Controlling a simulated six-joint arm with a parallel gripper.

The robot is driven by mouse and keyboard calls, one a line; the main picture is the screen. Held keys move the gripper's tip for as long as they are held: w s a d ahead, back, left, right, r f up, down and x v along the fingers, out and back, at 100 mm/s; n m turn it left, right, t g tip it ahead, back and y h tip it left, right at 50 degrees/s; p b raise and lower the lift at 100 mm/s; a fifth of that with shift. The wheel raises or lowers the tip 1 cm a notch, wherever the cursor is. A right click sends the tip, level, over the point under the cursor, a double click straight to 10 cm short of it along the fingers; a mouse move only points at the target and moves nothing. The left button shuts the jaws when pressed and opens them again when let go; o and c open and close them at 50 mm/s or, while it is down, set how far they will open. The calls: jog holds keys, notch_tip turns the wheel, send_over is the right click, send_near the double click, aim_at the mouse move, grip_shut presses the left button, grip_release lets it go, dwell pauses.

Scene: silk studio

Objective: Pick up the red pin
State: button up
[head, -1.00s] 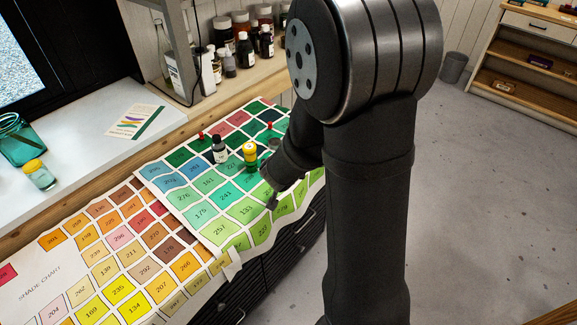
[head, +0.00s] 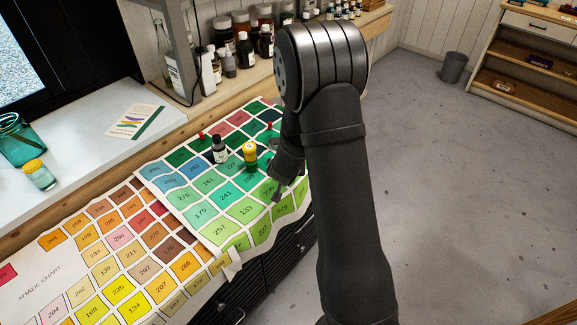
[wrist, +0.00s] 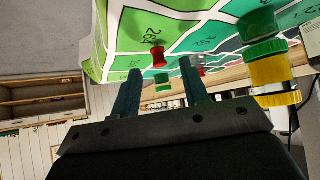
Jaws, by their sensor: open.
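In the head view, my gripper (head: 277,192) is low over the light green part of the shade chart, right of the yellow and green bottle. In the wrist view, my gripper (wrist: 160,88) is open and empty. A red pin (wrist: 158,57) stands on a light green tile beyond the fingertips, in line with the gap between them. A second red pin (wrist: 201,71) is farther off, by the right finger. In the head view, one red pin (head: 201,134) is behind the dark bottle and another (head: 269,126) is near the arm. I cannot tell which is the nearest one.
The yellow and green bottle (head: 250,156) and a dark bottle (head: 219,150) stand on the shade chart (head: 205,234). The yellow and green bottle also shows at right in the wrist view (wrist: 272,74). Several bottles line the back shelf. The chart's front is clear.

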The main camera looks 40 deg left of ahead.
jog(key=shift+x, duration=2.6)
jog(key=shift+w+r, duration=0.2)
jog(key=shift+c, duration=0.2)
grip_shut()
